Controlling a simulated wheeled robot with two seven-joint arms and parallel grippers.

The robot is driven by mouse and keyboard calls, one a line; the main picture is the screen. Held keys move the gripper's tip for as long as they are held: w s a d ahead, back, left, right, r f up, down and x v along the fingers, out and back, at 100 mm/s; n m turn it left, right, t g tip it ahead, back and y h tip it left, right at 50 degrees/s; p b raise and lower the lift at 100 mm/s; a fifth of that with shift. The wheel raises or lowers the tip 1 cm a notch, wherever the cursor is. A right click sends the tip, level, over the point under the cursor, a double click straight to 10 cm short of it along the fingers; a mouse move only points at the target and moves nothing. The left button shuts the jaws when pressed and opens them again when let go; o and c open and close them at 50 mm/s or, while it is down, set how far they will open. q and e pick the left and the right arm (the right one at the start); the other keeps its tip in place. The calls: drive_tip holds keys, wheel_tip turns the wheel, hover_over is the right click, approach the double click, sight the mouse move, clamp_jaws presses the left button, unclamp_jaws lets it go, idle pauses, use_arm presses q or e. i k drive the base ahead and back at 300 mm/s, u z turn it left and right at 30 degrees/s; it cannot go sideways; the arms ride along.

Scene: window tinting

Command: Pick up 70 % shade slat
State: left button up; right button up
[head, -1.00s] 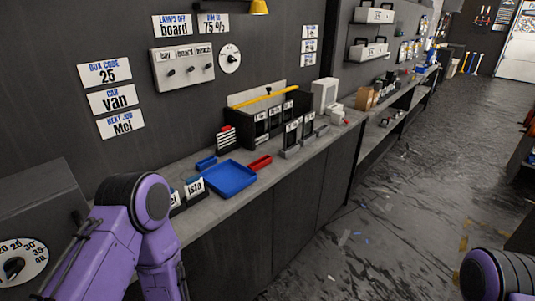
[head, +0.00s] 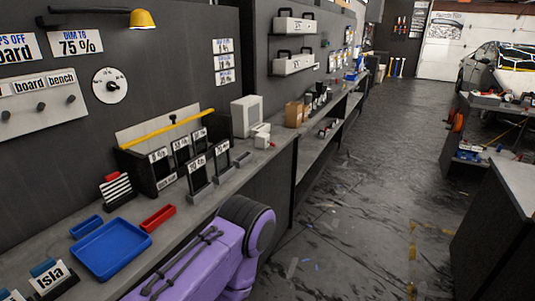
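Several upright dark shade slats with white percent labels stand on the bench in the head view. Some are in a black rack (head: 135,170), and two stand in front of it: one front slat (head: 197,177) and another to its right (head: 221,160). The labels are too small to read surely, so I cannot tell which slat is the 70 % one. A purple link of my arm shows at the bottom centre, in front of the bench edge. Neither gripper is in view, so what they hold is hidden.
A blue tray (head: 112,248), a small red tray (head: 158,217) and a striped block (head: 116,188) lie on the bench left of the slats. A white box-shaped device (head: 246,116) stands to the right. A yellow bar (head: 168,127) spans the rack. The floor (head: 375,200) at right is open.

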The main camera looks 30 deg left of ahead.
sight(222, 152)
drive_tip(key=z, duration=0.1)
drive_tip(key=i, duration=0.85)
drive_tip(key=u, duration=0.8)
drive_tip(key=i, duration=0.8)
drive_tip(key=u, duration=0.7)
